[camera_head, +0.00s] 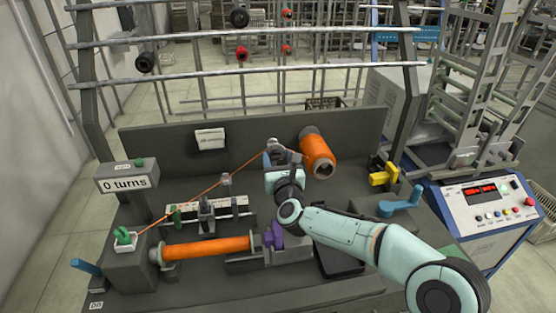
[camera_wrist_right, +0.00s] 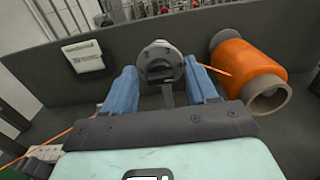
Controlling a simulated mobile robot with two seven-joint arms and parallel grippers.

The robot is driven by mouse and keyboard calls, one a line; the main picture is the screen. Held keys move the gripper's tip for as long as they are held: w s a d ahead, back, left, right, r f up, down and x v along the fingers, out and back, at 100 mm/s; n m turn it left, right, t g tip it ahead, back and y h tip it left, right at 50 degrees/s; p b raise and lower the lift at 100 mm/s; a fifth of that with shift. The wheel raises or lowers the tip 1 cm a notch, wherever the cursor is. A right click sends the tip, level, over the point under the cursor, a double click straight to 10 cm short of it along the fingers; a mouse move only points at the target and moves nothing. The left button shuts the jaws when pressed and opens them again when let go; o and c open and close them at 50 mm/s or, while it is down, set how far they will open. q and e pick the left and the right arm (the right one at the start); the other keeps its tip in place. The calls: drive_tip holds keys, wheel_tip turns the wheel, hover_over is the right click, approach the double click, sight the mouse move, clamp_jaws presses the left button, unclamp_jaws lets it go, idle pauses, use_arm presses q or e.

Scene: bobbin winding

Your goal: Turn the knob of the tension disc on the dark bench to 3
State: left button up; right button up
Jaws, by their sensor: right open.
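The tension disc's knob (camera_wrist_right: 160,62) is a grey round part with a dial face, standing in front of the dark bench's back panel. It also shows in the head view (camera_head: 273,145), partly hidden behind my gripper. Small dark marks are on its face; I cannot surely read the setting. My right gripper (camera_wrist_right: 160,76) is open, with one blue finger on each side of the knob. I cannot tell whether either finger touches it. My right gripper (camera_head: 268,160) reaches in from the right in the head view. My left gripper is not in view.
An orange thread spool (camera_head: 317,152) stands close right of the knob. An orange thread (camera_head: 200,192) runs down left to a green part (camera_head: 124,239). The bench also bears an orange bobbin (camera_head: 208,247), a yellow part (camera_head: 383,172) and a "0 turns" display (camera_head: 126,183).

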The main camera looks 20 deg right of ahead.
drive_tip(key=c, duration=1.1)
drive_tip(key=shift+o, duration=0.2)
drive_tip(key=shift+n+b, duration=0.7)
drive_tip(key=shift+n, duration=0.7)
drive_tip(key=n+b, duration=0.1)
drive_tip(key=n, duration=0.1)
drive_tip(key=shift+a+f+n, duration=0.1)
drive_tip(key=shift+n, duration=0.2)
drive_tip(key=n, duration=0.3)
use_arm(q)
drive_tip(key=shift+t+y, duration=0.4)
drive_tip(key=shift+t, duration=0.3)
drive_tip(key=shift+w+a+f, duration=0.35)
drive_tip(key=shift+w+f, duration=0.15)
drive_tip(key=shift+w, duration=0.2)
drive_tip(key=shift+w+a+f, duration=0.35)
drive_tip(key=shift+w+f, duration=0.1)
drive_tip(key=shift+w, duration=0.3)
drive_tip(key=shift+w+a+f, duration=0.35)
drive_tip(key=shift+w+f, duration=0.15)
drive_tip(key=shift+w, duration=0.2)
use_arm(e)
drive_tip(key=shift+n, duration=1.7)
